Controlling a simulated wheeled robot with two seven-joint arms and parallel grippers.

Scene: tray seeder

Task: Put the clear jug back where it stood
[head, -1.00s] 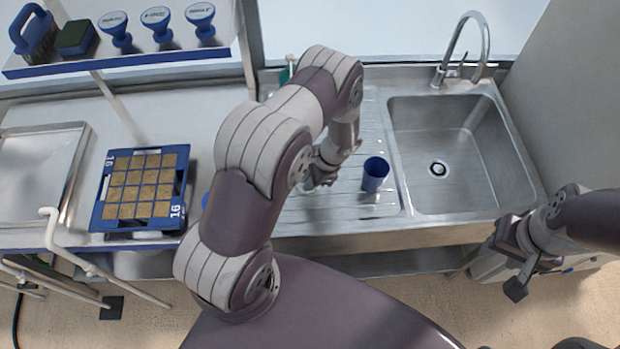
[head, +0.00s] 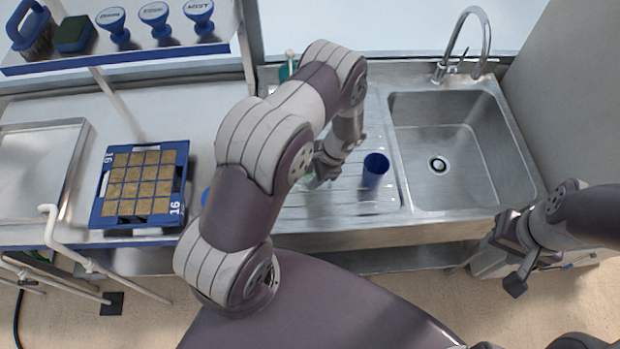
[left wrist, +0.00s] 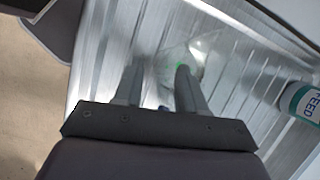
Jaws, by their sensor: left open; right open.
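The clear jug (left wrist: 190,58) shows faintly in the left wrist view on the ribbed steel drainboard (left wrist: 235,100), with a small green spot on it. It is see-through, so its outline is hard to make out. In the head view a pale greenish bit of it (head: 308,181) shows beside my left gripper (head: 322,172). In the left wrist view my left gripper (left wrist: 160,72) is open, its fingertips close to the jug's near side. I cannot tell whether they touch it. My right gripper (head: 508,262) is open and empty in front of the sink unit's edge.
A blue cup (head: 375,172) stands on the drainboard right of my left gripper, before the sink (head: 455,150). A teal-labelled bottle (left wrist: 304,101) stands at the drainboard's back. A blue seed tray (head: 178,207) sits on the left bench.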

